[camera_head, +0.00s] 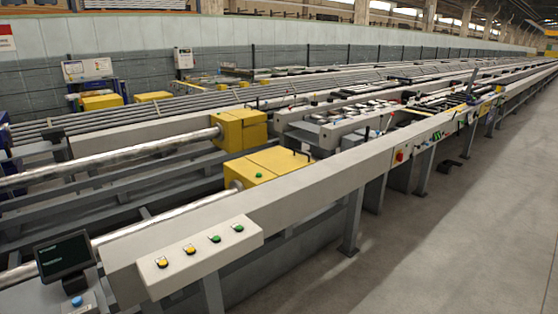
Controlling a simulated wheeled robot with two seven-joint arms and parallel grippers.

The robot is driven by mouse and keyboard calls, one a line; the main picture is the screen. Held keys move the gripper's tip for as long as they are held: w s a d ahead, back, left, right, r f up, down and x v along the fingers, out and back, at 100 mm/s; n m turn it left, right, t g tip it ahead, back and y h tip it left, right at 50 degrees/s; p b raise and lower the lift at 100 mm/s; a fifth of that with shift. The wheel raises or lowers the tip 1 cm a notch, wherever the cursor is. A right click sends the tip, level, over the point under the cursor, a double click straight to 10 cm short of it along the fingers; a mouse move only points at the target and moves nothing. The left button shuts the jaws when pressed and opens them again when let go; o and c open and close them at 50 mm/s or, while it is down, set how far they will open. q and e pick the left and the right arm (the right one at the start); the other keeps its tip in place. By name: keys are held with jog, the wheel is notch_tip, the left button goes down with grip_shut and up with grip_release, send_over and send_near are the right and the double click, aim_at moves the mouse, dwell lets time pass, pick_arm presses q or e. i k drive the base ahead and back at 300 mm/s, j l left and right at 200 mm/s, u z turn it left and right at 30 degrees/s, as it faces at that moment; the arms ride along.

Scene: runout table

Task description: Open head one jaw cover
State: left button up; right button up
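Two yellow boxes sit along the runout table in mid-view, each at the end of a long shiny bar. The nearer yellow box (270,166) has a top panel that looks closed, a green dot on it and a dark handle (301,152) at its right end. The farther yellow box (240,130) stands just behind it. No label shows which of them is head one. Neither of my grippers is in view.
A long grey beam (270,199) runs between the boxes and the open floor (450,240) at right. A light control panel (199,257) with yellow and green buttons is at its near end. A dark screen (64,255) stands at lower left.

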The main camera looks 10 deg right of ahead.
aim_at(280, 160)
jog(key=i+l+u, duration=0.2)
jog(key=i+l, duration=0.35)
jog(key=i+l+u, duration=0.2)
jog(key=i+l, duration=0.3)
jog(key=l, duration=0.15)
